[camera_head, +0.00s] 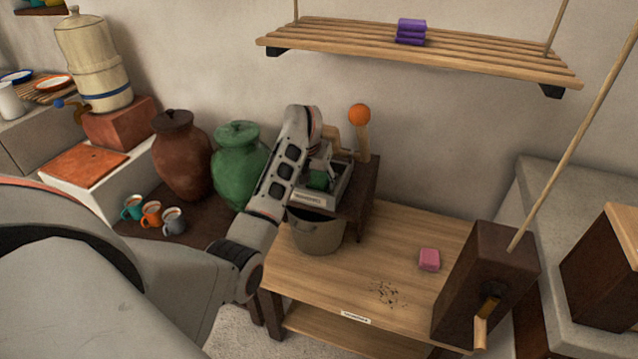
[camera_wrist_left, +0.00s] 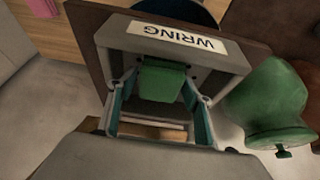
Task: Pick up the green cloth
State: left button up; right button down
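The green cloth (camera_head: 317,180) sits folded in a grey tray (camera_head: 318,203) on the dark wooden stand. In the left wrist view the green cloth (camera_wrist_left: 161,80) lies near the tray wall labelled WRING (camera_wrist_left: 226,62). My left gripper (camera_head: 320,170) reaches down over the tray. In the left wrist view its two teal-padded fingers (camera_wrist_left: 160,96) are spread, one on each side of the cloth, with small gaps visible. Contact at the fingertips cannot be made out. My right gripper is not in view.
A crank post with an orange ball (camera_head: 359,114) stands behind the tray. A green jar (camera_head: 239,165) and a brown jar (camera_head: 182,155) stand left of it. A bucket (camera_head: 316,232) is below the tray. A pink block (camera_head: 429,259) lies on the wooden table (camera_head: 330,275).

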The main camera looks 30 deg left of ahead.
aim_at(315, 178)
pick_arm(q)
jog(key=c, duration=0.7)
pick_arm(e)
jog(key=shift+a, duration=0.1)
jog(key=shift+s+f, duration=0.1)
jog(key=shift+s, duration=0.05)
pick_arm(q)
jog(key=shift+r, duration=0.45)
notch_tip(315, 178, up, 6)
jog(key=shift+w+f+p, duration=0.1)
jog(key=shift+p, duration=0.5)
jog(key=shift+s+a+r, duration=0.2)
jog(key=shift+a+r, duration=0.05)
jog(key=shift+a, duration=0.2)
jog(key=s+a, duration=0.1)
jog(key=a, duration=0.4)
jog(key=s+a+b, duration=0.1)
jog(key=a, duration=0.5)
jog(key=s+a+b, duration=0.1)
jog(key=s+a, duration=0.1)
jog(key=a, duration=0.3)
jog(key=shift+a+f, duration=0.1)
jog(key=shift+a, duration=0.25)
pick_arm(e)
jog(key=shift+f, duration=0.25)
